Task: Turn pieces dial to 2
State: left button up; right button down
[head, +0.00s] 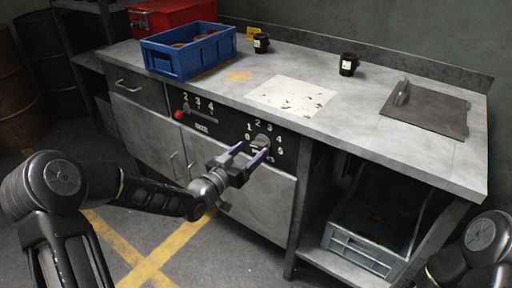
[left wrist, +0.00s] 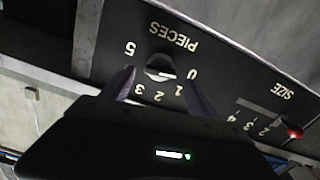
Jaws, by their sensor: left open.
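The pieces dial (head: 261,141) is a grey round knob on the black panel at the counter's front, ringed by numbers from 0 to 5. In the left wrist view the dial (left wrist: 160,67) appears upside down, with a pale line that seems to point toward the 0. My left gripper (head: 252,150) is open in front of the dial. Its two purple fingers (left wrist: 160,76) stand on either side of the knob, with visible gaps; I cannot tell whether the tips touch it. My right gripper is out of view; only part of that arm shows at lower right.
A size slider with a red knob (head: 179,115) is left of the dial. On the counter (head: 220,92) are a blue crate (head: 187,62), a red box (head: 160,17), two black mugs (head: 348,64) and a metal plate (head: 425,108). A grey crate (head: 350,247) is underneath at right.

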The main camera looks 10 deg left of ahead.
aim_at(257, 146)
pick_arm(q)
jog(key=shift+x, duration=1.55)
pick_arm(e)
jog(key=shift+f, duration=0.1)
pick_arm(q)
jog(key=shift+c, duration=0.3)
jog(key=c, duration=1.3)
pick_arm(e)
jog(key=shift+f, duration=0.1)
